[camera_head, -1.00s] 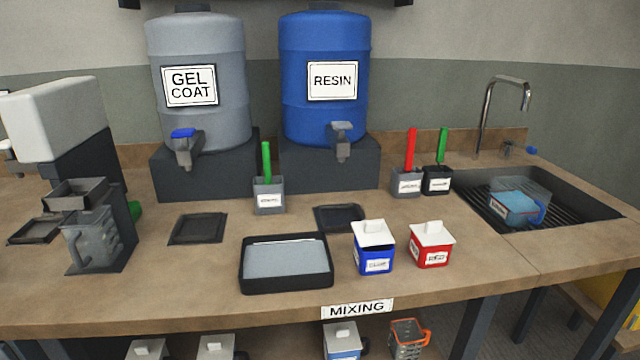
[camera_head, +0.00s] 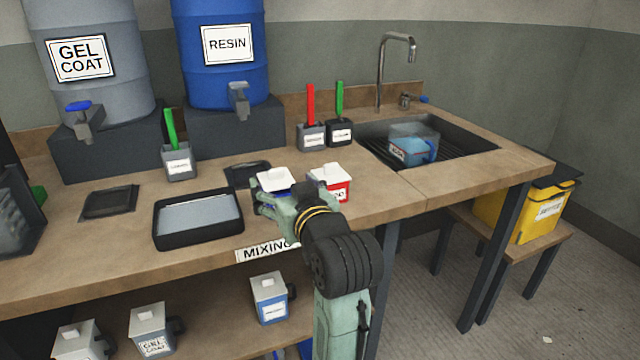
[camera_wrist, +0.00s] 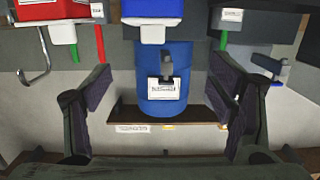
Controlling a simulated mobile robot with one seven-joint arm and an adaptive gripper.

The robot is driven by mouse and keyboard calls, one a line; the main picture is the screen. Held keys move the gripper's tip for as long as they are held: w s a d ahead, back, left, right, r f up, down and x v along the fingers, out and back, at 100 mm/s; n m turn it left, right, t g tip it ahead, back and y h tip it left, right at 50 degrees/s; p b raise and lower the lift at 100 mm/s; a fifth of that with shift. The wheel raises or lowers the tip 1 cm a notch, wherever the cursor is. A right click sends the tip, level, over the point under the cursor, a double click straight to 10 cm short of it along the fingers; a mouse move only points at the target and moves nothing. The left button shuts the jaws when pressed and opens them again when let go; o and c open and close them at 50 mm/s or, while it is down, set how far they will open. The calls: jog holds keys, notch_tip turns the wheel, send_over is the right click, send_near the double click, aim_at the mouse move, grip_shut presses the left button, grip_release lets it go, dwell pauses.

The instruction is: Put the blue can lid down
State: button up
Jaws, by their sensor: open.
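The blue can (camera_head: 287,189) stands on the bench at the front edge. Its white lid (camera_head: 275,178) with a knob sits on top of it; whether it is fully seated is hard to tell. My gripper (camera_head: 284,194) is open in front of the blue can and hides most of it. In the wrist view, which is upside down, my gripper (camera_wrist: 168,95) has its fingers wide apart with nothing between them. The blue can (camera_wrist: 153,7) and its lid's white knob (camera_wrist: 152,34) show at the top edge, beyond the fingers.
The red can (camera_head: 341,192) with a white lid stands close on the right. A black tray (camera_head: 198,243) lies to the left. Pots with red and green sticks (camera_head: 311,137) stand behind. The sink (camera_head: 470,151) is at the right. Bench space right of the red can is clear.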

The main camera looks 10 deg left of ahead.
aim_at(276, 170)
jog(key=shift+o, duration=0.2)
jog(key=shift+w+d+f, duration=0.3)
jog(key=shift+d+f, duration=0.1)
jog(key=shift+d, duration=0.05)
jog(key=p+x, duration=0.1)
jog(key=x, duration=0.3)
jog(key=shift+w+a+f, duration=0.1)
jog(key=shift+w+a, duration=0.2)
jog(key=p+x, duration=0.1)
jog(key=x, duration=0.3)
jog(key=shift+w+a+p, duration=0.3)
jog(key=shift+p, duration=0.05)
jog(key=shift+w+a, duration=0.2)
jog(key=shift+w, duration=0.15)
jog(key=c, duration=1.5)
